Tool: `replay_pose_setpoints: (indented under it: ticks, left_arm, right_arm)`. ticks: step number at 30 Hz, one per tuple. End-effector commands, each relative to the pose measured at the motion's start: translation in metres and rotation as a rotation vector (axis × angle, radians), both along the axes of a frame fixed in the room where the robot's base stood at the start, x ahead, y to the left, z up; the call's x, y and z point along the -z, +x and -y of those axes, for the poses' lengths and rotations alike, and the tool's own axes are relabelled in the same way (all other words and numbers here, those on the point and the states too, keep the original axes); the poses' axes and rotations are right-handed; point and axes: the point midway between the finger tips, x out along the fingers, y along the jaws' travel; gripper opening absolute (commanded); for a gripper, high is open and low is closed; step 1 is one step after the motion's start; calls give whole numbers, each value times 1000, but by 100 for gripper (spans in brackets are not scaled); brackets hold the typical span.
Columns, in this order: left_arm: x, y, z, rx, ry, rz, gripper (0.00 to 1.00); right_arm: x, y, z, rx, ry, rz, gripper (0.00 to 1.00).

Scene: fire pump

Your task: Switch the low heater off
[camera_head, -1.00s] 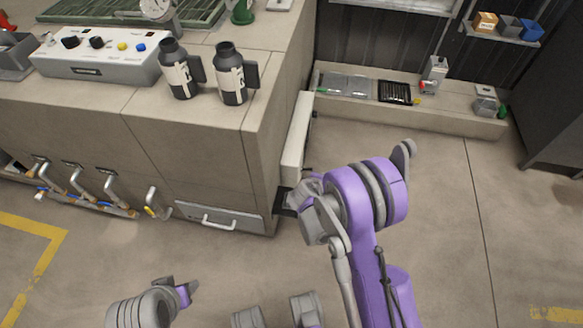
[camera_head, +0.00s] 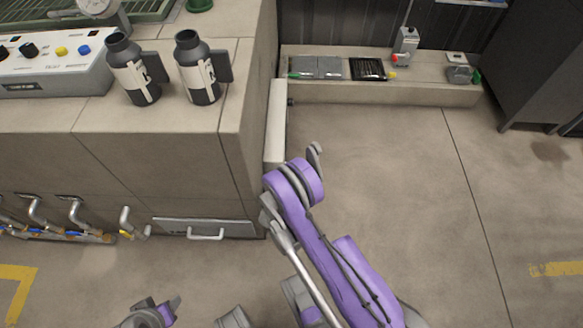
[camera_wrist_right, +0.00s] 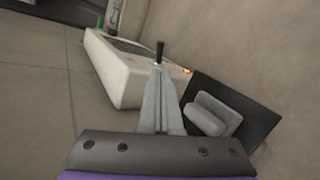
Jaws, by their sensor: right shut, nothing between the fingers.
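The low heater (camera_head: 276,125) is a long white box on the side of the counter, low beside the floor. In the right wrist view the white heater (camera_wrist_right: 115,68) fills the upper left, with a dark grille on its face. A small orange light (camera_wrist_right: 186,71) glows near its end. A thin black peg (camera_wrist_right: 160,50) stands right at my right gripper's tips; I cannot tell whether they touch. My right gripper (camera_wrist_right: 158,75) is shut and empty at the heater's near end. In the head view my own arm hides it. My left gripper (camera_head: 168,310) is at the bottom edge, its jaws unclear.
A dark plate with a grey rounded block (camera_wrist_right: 214,114) sits just right of the right gripper. Two black bottles (camera_head: 130,75) stand on the counter (camera_head: 200,115), by a white control box (camera_head: 50,75). A drawer (camera_head: 205,228) and pipes line the front. Floor to the right is clear.

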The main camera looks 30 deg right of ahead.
Motion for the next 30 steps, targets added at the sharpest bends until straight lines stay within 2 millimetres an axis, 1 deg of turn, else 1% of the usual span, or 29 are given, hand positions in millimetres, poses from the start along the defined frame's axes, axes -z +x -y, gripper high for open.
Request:
replay_pose_setpoints:
  ticks: [5, 15, 21, 25, 30]
  left_arm:
    - [5, 1, 0, 0, 0, -1, 50]
    - [20, 4, 0, 0, 0, -2, 50]
    - [26, 5, 0, 0, 0, -2, 50]
    - [28, 5, 0, 0, 0, -1, 50]
    - [29, 5, 0, 0, 0, -1, 50]
  right_arm:
    - [11, 11, 11, 3, -1, -1, 0]
    - [49, 55, 54, 4, 0, 0, 0]
    - [65, 75, 73, 3, 0, 1, 0]
    - [71, 83, 79, 1, 1, 1, 0]
    - [73, 86, 82, 1, 1, 1, 0]
